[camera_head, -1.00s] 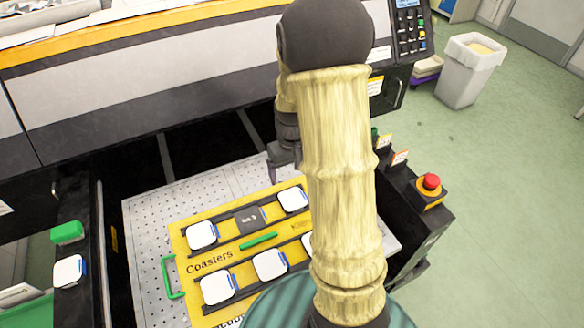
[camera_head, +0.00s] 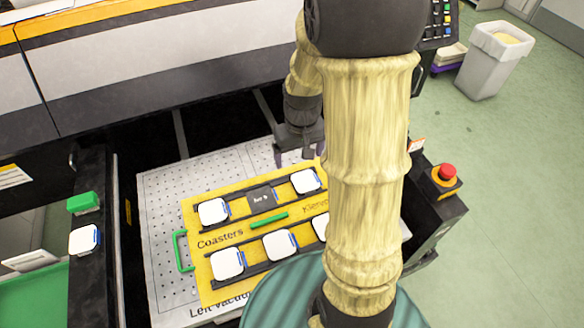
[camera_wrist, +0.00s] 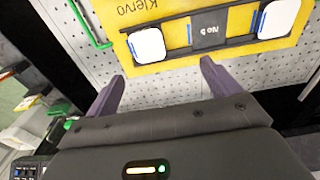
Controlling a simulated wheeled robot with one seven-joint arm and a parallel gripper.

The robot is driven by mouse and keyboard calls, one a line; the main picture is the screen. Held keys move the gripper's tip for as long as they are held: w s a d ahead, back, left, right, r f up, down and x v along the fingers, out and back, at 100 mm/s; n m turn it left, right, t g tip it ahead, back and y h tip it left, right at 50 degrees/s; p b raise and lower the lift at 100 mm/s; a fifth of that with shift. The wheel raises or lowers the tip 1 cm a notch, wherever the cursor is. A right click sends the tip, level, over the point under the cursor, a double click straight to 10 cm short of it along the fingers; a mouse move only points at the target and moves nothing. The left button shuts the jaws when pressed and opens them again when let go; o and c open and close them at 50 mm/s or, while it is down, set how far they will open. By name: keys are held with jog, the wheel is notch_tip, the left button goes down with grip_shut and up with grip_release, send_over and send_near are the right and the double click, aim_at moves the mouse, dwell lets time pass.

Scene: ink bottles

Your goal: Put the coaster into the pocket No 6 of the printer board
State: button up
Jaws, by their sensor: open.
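The yellow printer board (camera_head: 222,222) holds several white coasters in two rows. One dark, empty pocket (camera_head: 261,198) shows in its back row between two coasters; its number is too small to read surely. This pocket also shows in the wrist view (camera_wrist: 210,32). My gripper (camera_head: 293,153) is open and empty above the board's far edge, and its spread fingers (camera_wrist: 162,73) show in the wrist view.
The perforated metal bed (camera_head: 160,215) lies under the board, which has green handles (camera_head: 181,251). A red button (camera_head: 447,171) stands at the right. My arm hides the board's right part.

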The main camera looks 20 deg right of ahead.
jog(key=s+a+r+t, duration=0.1)
jog(key=s+a+r, duration=0.2)
jog(key=s+a, duration=0.3)
jog(key=shift+s+a+t, duration=0.15)
jog(key=shift+s+t, duration=0.25)
jog(key=shift+s, duration=0.55)
jog(key=shift+w, duration=0.1)
